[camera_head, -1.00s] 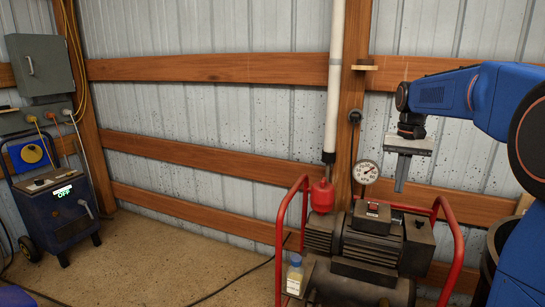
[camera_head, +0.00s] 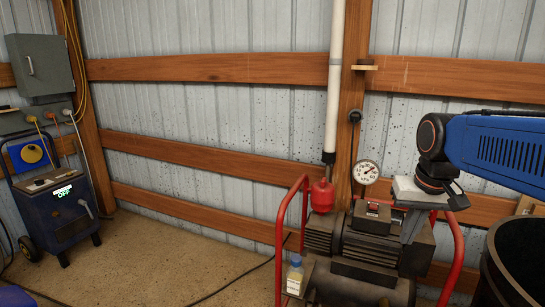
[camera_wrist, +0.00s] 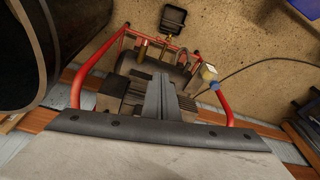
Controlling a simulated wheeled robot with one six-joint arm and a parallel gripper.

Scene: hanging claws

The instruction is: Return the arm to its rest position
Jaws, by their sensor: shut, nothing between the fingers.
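My gripper (camera_head: 411,236) is at the right in the head view, below the end of my blue arm. Its grey fingers point down and are together, with nothing between them. They show in front of the right part of the pump (camera_head: 372,243) with its red tube frame. In the wrist view the shut fingers (camera_wrist: 161,80) stand over the same pump (camera_wrist: 128,84); the gap between them and the pump is hard to judge.
A black barrel (camera_head: 508,262) stands at the lower right. A gauge (camera_head: 366,172) and white pipe (camera_head: 335,80) are at the wall post. A blue cart (camera_head: 55,210) and grey box (camera_head: 40,66) are at the left. The floor (camera_head: 165,255) between is mostly clear.

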